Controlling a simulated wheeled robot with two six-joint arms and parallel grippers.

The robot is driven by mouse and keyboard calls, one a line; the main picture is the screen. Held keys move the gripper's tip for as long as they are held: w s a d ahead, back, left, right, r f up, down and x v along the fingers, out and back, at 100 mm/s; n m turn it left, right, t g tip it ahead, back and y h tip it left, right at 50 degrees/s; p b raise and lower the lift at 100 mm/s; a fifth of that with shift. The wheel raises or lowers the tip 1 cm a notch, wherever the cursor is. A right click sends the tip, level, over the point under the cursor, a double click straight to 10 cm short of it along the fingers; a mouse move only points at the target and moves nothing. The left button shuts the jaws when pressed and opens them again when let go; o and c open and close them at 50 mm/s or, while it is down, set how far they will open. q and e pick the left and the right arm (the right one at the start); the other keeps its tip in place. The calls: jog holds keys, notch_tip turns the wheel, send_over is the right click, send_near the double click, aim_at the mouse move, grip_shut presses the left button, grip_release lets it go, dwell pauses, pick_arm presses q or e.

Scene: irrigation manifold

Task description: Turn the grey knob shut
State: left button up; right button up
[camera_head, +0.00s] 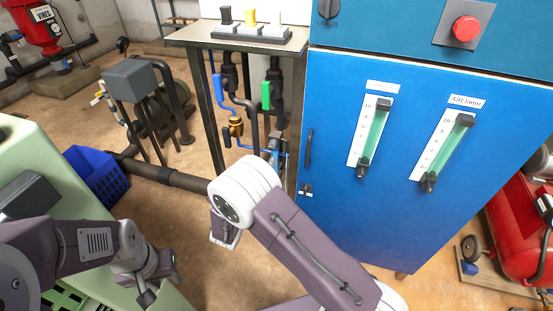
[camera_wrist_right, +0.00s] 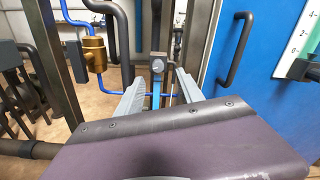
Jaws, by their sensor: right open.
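The grey knob (camera_wrist_right: 158,66) is small and round and sits on a blue upright pipe. In the right wrist view it shows between and beyond the fingertips of my right gripper (camera_wrist_right: 159,82), with a gap on each side. The right gripper is open and empty, and points at the knob. I cannot tell how far the knob is from the tips. In the head view my right wrist largely hides the right gripper, just below the pipework. My left gripper (camera_head: 160,280) is at the lower left, over the green surface, far from the knob; its finger opening is unclear.
A blue cabinet (camera_head: 340,215) with a black door handle (camera_head: 309,147) stands close to the right of the knob. A brass fitting (camera_head: 236,127), a blue lever (camera_head: 217,88) and a green lever (camera_head: 266,95) are nearby. A table leg (camera_head: 209,125) stands to the left.

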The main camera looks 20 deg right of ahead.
aim_at(271, 145)
jog(key=b+x, duration=0.1)
jog(key=x, duration=0.6)
jog(key=shift+w+f, duration=0.2)
jog(key=shift+w, duration=0.1)
jog(key=shift+w+d+b, duration=0.15)
jog(key=shift+w+b, duration=0.15)
jog(key=shift+w, duration=0.05)
pick_arm(q)
jog(key=shift+s+f, duration=0.2)
jog(key=shift+f, duration=0.85)
pick_arm(e)
jog(key=shift+r, duration=0.1)
grip_shut()
